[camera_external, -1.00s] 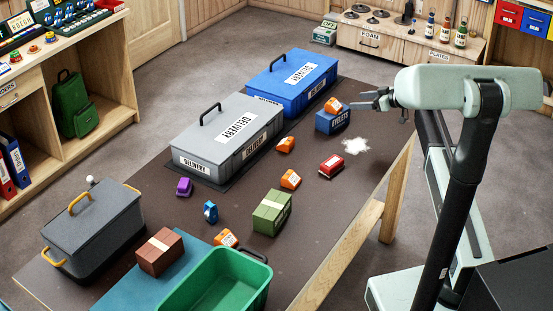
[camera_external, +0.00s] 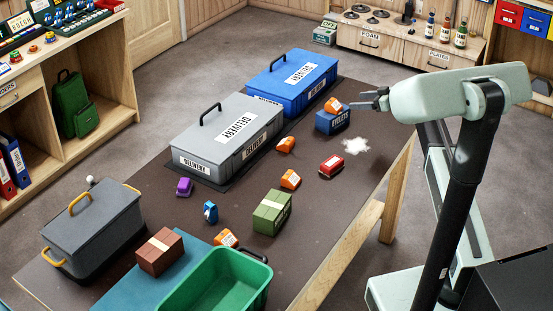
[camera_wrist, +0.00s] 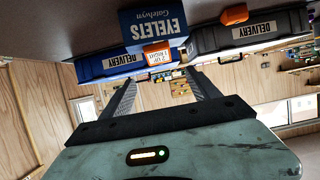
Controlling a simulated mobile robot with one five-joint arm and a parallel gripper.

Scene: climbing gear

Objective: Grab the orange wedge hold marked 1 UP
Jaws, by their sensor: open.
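An orange wedge hold (camera_external: 333,105) with a white label sits on top of the blue EYELETS box (camera_external: 332,122). It also shows in the wrist view (camera_wrist: 158,54), against the EYELETS box (camera_wrist: 153,27); its small lettering is hard to read. My gripper (camera_external: 362,100) is open and empty, just right of this hold at about its height. In the wrist view the hold lies ahead, between and beyond my open fingers (camera_wrist: 163,86). More orange holds lie on the table, one near the grey case (camera_external: 286,145), one further forward (camera_external: 290,179) and one by the green bin (camera_external: 225,238).
A blue delivery case (camera_external: 293,77) and a grey delivery case (camera_external: 228,140) stand behind. A red box (camera_external: 331,166), a white powder patch (camera_external: 355,146) and a green box (camera_external: 272,212) are on the table. A green bin (camera_external: 262,284) is at the front.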

